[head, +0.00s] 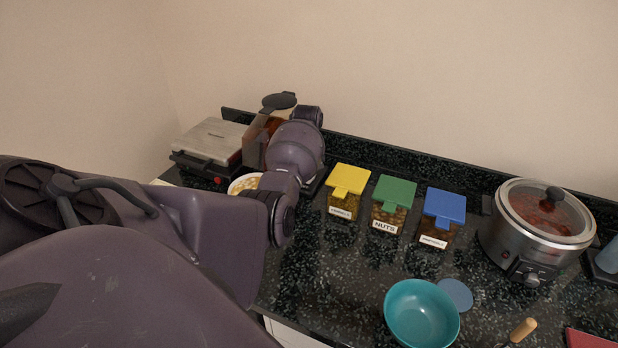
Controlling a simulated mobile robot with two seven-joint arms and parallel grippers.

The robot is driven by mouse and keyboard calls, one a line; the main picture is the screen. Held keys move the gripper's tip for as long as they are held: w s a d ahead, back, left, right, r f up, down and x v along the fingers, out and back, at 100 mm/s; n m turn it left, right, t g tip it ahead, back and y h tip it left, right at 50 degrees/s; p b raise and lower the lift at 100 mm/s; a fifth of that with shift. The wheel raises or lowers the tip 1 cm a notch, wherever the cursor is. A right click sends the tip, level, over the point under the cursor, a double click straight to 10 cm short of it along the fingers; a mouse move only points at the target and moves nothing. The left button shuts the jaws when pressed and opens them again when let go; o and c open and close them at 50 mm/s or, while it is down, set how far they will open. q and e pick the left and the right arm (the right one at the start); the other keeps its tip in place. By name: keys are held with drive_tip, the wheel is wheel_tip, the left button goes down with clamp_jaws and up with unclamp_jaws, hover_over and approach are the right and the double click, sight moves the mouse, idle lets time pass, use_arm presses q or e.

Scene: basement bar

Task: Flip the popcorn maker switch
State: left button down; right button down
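An appliance with a dark round lid (279,101) and a brownish see-through body (258,140) stands at the back left of the counter, and looks like the popcorn maker. My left arm covers its right and lower parts, and I see no switch on it. A white bowl (236,187) with pale, popcorn-like pieces sits in front of it, partly behind my arm. My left arm comes in from the left and reaches beside the appliance. Its gripper is hidden, so I cannot tell whether it touches anything. My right gripper is out of view.
A flat metal-topped appliance (211,139) stands at left. Yellow (348,178), green (394,192) and blue-lidded (445,205) containers stand mid-counter. A slow cooker (541,225) is at right. A teal bowl (421,314) and blue disc (456,294) are in front. Dark counter (335,265) is clear at front left.

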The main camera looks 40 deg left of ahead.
use_arm(q)
drive_tip(key=shift+f, duration=0.1)
drive_tip(key=shift+f+b, duration=0.3)
drive_tip(key=shift+f, duration=0.25)
idle(0.6)
drive_tip(key=shift+f+b, duration=0.3)
drive_tip(key=shift+f, duration=0.45)
idle(0.5)
drive_tip(key=shift+r, duration=0.1)
drive_tip(key=shift+r+p, duration=0.55)
drive_tip(key=shift+p, duration=0.1)
drive_tip(key=shift+r+p, duration=0.5)
drive_tip(key=shift+r, duration=2.35)
